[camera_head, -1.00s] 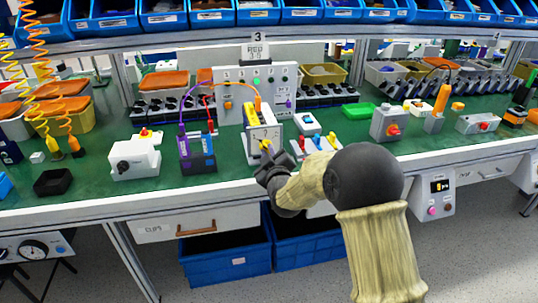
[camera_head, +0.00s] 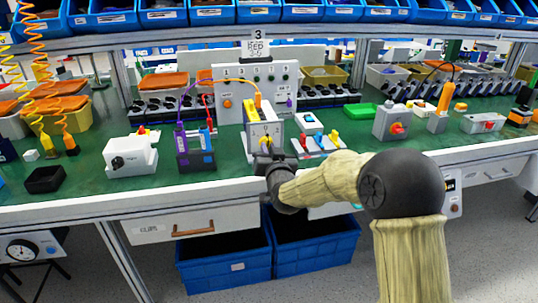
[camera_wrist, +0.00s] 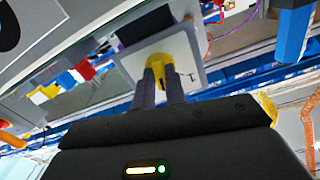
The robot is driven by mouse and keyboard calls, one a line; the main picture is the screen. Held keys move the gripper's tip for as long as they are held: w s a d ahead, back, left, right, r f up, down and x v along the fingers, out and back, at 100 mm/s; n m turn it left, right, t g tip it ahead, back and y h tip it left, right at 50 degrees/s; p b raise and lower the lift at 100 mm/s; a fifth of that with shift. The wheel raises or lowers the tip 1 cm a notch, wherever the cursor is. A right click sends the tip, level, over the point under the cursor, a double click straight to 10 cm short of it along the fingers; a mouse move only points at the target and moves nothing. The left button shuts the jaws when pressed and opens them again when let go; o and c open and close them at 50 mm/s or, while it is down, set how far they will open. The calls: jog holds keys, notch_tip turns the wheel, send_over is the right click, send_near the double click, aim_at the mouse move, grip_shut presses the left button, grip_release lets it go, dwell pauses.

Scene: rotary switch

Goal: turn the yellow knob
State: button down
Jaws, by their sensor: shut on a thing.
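The yellow knob (camera_wrist: 146,62) sits on the pale front plate of a small upright box (camera_head: 262,129) on the green bench. In the wrist view my gripper (camera_wrist: 159,78) has its two dark fingers close together on the knob, with yellow showing around and between the tips. In the head view my gripper (camera_head: 267,154) is at the lower front of the box and hides most of the knob. The knob's exact angle is hard to read.
A box with purple and red plugs (camera_head: 195,150) stands just left of the knob box. A white unit with coloured levers (camera_head: 318,143) stands close on the right. A grey panel with cables (camera_head: 270,82) stands behind. Blue bins (camera_head: 315,245) sit below the bench.

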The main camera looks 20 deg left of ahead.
jog(key=m+b, duration=0.2)
jog(key=m, duration=0.2)
jog(key=shift+f, duration=0.15)
jog(key=shift+m+b, duration=0.4)
jog(key=shift+m, duration=1)
jog(key=c, duration=1.4)
grip_release()
jog(key=shift+c, duration=0.2)
jog(key=p+v, duration=0.1)
jog(key=v, duration=1.6)
jog(key=shift+s+d+p, duration=0.15)
jog(key=shift+d+p, duration=0.05)
jog(key=shift+p, duration=0.2)
